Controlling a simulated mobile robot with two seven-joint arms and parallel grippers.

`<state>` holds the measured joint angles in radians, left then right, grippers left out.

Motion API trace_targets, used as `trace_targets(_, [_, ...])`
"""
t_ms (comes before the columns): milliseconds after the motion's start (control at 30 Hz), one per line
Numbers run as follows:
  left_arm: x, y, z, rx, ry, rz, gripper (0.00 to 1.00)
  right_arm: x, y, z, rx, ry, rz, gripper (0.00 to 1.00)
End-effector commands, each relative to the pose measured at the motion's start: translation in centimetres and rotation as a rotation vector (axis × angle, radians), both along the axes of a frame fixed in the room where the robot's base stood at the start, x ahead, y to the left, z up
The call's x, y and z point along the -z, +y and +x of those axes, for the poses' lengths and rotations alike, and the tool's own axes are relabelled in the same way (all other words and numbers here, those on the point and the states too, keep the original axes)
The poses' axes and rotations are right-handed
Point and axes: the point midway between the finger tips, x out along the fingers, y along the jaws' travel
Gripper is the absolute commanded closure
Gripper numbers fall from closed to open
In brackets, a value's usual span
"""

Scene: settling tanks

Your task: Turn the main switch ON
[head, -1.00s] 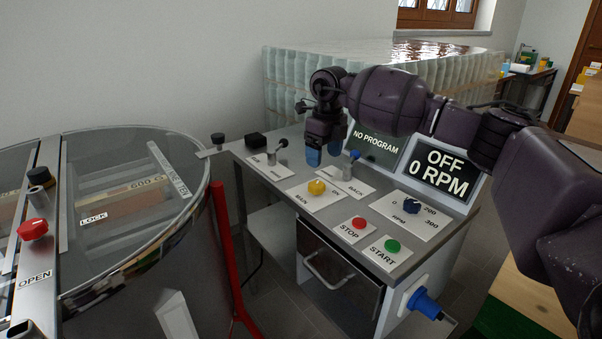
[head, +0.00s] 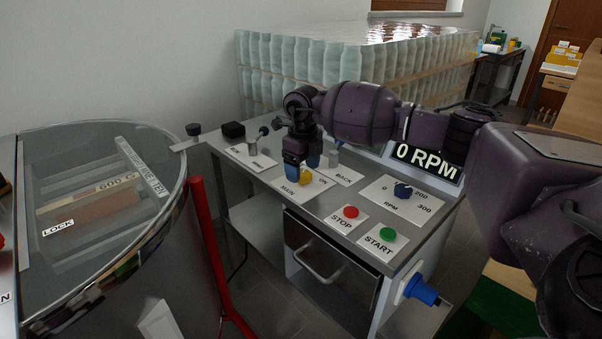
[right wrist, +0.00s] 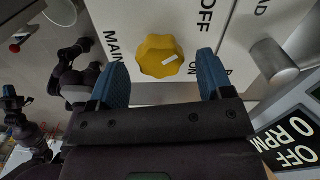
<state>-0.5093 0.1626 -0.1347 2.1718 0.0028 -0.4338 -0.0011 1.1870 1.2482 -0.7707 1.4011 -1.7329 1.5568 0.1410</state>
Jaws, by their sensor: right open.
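The main switch is a yellow lobed knob (head: 306,177) on a white plate marked MAIN on the sloping console. In the right wrist view the knob (right wrist: 158,57) has a white pointer mark aimed to the right; I cannot tell which label it meets. My right gripper (head: 304,168) is open, pointing down at the knob. Its blue fingertips lie to either side of the knob in the wrist view; contact is not clear. The screen (right wrist: 294,138) reads OFF, 0 RPM. A small dark part with a blue tip at the wrist view's left edge may be my left gripper (right wrist: 10,92).
A lever (head: 334,158) marked BACK stands close behind the knob. A glass-topped drum (head: 100,262) stands left. Stacked jars (head: 290,75) fill the back.

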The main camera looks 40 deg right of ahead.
Motion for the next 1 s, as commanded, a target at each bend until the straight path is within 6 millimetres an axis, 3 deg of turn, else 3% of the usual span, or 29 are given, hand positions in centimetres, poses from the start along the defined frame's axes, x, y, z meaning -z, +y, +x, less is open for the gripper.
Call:
trace_targets(133, [0.28,0.11,0.0,0.0,0.004,0.002,1.0,1.21,0.01,-0.03,0.0,0.002,0.0,0.27])
trace_targets(500, [0.32,0.1,0.07,0.0,0.003,0.002,1.0,1.38,0.01,0.0,0.0,-0.001,0.0,0.28])
trace_targets(800, [0.37,0.06,0.03,0.0,0.005,0.0,1.0,1.38,0.0,0.0,0.0,-0.001,0.0,0.74])
trace_targets(1000, [0.26,-0.02,0.03,-0.001,0.003,0.0,1.0,1.31,0.01,-0.01,0.01,-0.001,0.0,0.76])
